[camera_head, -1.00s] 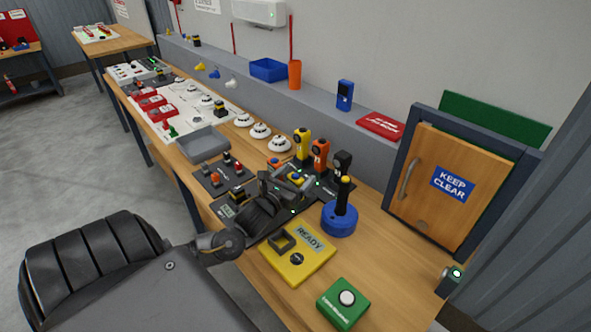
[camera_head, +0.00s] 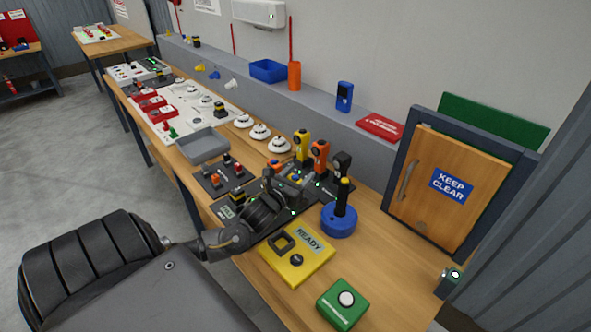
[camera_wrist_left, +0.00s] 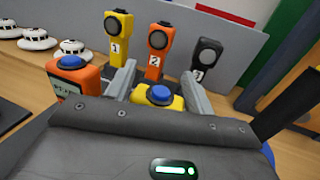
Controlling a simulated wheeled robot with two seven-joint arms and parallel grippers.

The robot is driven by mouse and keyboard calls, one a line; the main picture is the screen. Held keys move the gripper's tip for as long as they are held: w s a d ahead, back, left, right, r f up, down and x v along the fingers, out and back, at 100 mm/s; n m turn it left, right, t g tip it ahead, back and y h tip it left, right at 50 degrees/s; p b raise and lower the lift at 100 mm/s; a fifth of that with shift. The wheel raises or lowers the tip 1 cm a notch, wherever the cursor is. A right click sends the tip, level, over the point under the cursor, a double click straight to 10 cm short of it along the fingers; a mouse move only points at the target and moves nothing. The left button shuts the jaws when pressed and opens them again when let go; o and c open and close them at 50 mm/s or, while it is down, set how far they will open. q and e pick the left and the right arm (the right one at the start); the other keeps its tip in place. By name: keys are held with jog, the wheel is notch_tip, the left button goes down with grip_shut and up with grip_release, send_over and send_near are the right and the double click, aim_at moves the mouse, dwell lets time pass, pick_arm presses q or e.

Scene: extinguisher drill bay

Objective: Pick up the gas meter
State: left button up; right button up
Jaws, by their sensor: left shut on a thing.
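A yellow device with a blue top (camera_wrist_left: 158,98) is between the fingers of my left gripper (camera_wrist_left: 159,90) in the left wrist view; I take it to be the gas meter. The fingers are shut on its sides. In the head view my left gripper (camera_head: 290,184) is over the dark mat, and the device is mostly hidden by the fingers. I cannot tell whether it touches the bench. An orange device with a blue top (camera_wrist_left: 75,82) stands just left of the gripper. My right gripper is not in view.
Numbered yellow (camera_head: 302,143), orange (camera_head: 320,155) and black (camera_head: 341,164) handheld units stand close behind. A blue round base with a black stick (camera_head: 339,221) is at the right. A yellow READY pad (camera_head: 300,262) and green button box (camera_head: 343,305) lie in front. A grey tray (camera_head: 203,147) is left.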

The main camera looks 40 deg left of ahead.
pick_arm(q)
jog(key=shift+r, duration=0.15)
jog(key=shift+r+b, duration=0.45)
jog(key=shift+r, duration=0.15)
jog(key=s+d+r+p, duration=0.4)
jog(key=s+r+p, duration=0.1)
jog(key=s+r, duration=0.6)
jog(key=shift+s+d+r, duration=0.15)
jog(key=shift+s+r, duration=0.15)
jog(key=shift+s, duration=0.85)
